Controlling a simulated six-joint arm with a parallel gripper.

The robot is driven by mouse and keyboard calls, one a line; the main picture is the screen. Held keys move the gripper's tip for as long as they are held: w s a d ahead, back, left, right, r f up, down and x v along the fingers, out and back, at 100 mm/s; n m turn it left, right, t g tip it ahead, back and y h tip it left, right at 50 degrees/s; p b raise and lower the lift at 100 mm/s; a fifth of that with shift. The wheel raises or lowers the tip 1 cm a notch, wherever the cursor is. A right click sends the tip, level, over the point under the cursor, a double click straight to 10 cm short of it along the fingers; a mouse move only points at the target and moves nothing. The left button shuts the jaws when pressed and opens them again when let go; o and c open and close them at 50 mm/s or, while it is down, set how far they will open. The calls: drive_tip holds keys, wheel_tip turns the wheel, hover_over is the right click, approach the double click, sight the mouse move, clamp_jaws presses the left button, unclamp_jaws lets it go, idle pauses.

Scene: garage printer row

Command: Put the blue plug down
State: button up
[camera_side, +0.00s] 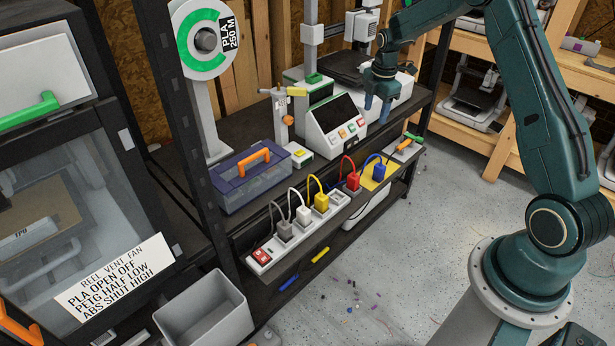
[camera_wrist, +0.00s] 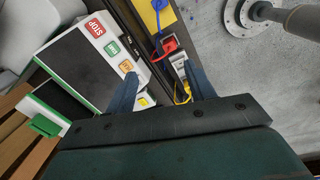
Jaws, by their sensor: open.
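The blue plug (camera_side: 379,173) rests on a yellow pad (camera_side: 368,184) near the front edge of the shelf, its blue cord arching behind it. In the wrist view the blue plug (camera_wrist: 159,5) is at the top edge, partly cut off. My gripper (camera_side: 377,105) is open and empty, above and behind the plug, apart from it. In the wrist view its two fingers (camera_wrist: 160,70) are spread with nothing held between them.
A white power strip (camera_side: 266,254) runs along the shelf's front edge, with grey, white, yellow (camera_side: 321,202) and red (camera_side: 353,181) plugs and an empty socket (camera_side: 338,198). Behind stand a control box with buttons (camera_side: 335,120) and a blue-lidded bin (camera_side: 250,180).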

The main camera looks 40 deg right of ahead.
drive_tip(key=s+a+r+m+t, duration=0.1)
drive_tip(key=s+a+r+m, duration=0.3)
drive_tip(key=a+r, duration=0.5)
drive_tip(key=s+a+r+m+t, duration=0.1)
drive_tip(key=s+a+r+m, duration=0.2)
drive_tip(key=s+a+r, duration=0.5)
drive_tip(key=s+a+r+m+t, duration=0.1)
drive_tip(key=s+a+r+m, duration=0.1)
drive_tip(key=s, duration=0.7)
drive_tip(key=s+a+r+m+t, duration=0.1)
drive_tip(key=s+a+m, duration=0.4)
drive_tip(key=s, duration=0.5)
drive_tip(key=shift+s+a+r+m+t+y, duration=0.15)
drive_tip(key=shift+a+r+m+t+y, duration=0.15)
drive_tip(key=shift+a+r, duration=0.45)
